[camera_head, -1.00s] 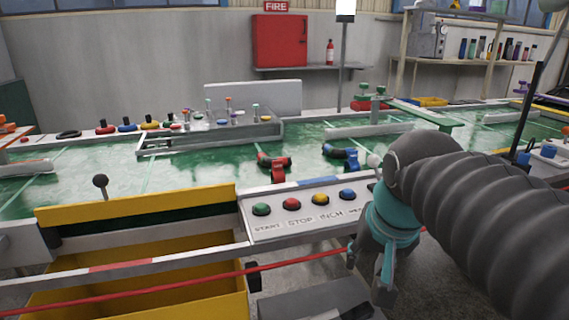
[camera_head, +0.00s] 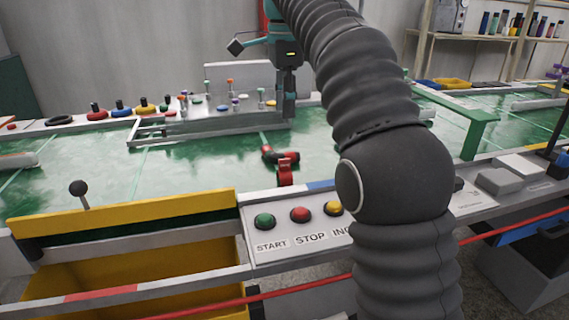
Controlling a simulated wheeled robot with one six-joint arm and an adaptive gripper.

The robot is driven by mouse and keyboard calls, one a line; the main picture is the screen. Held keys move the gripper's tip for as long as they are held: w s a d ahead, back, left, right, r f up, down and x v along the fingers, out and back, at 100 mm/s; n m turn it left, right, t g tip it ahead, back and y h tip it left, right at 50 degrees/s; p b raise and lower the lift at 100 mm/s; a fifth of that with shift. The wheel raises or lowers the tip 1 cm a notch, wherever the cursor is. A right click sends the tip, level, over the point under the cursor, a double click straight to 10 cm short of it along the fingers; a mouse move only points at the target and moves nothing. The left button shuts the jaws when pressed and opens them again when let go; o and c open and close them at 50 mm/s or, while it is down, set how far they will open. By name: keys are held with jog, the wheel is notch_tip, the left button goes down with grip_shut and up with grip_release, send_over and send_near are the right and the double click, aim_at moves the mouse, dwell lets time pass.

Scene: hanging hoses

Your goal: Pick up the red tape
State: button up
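A red handled object (camera_head: 279,160) with dark parts, perhaps a tape dispenser, lies on the green surface just behind the button panel. A thin red band (camera_head: 510,224) also runs across the front of the bench; I cannot tell which of these is the red tape. My gripper (camera_head: 289,108) points down beyond the red object, near the right end of the grey tray, and appears apart from the red object. Its fingers overlap in this view, so their opening is unclear. My arm covers the right part of the button panel.
A button panel (camera_head: 288,245) and yellow bin (camera_head: 130,265) are in front. A lever with a dark knob (camera_head: 78,188) stands at left. A green raised bar (camera_head: 478,128) is at right.

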jog(key=b, duration=0.3)
send_over(285, 160)
notch_tip(285, 160, down, 8)
jog(key=shift+r, duration=0.2)
jog(key=shift+w+f+b, duration=0.1)
jog(key=shift+f+b, duration=0.9)
jog(key=shift+f, duration=2.1)
grip_shut()
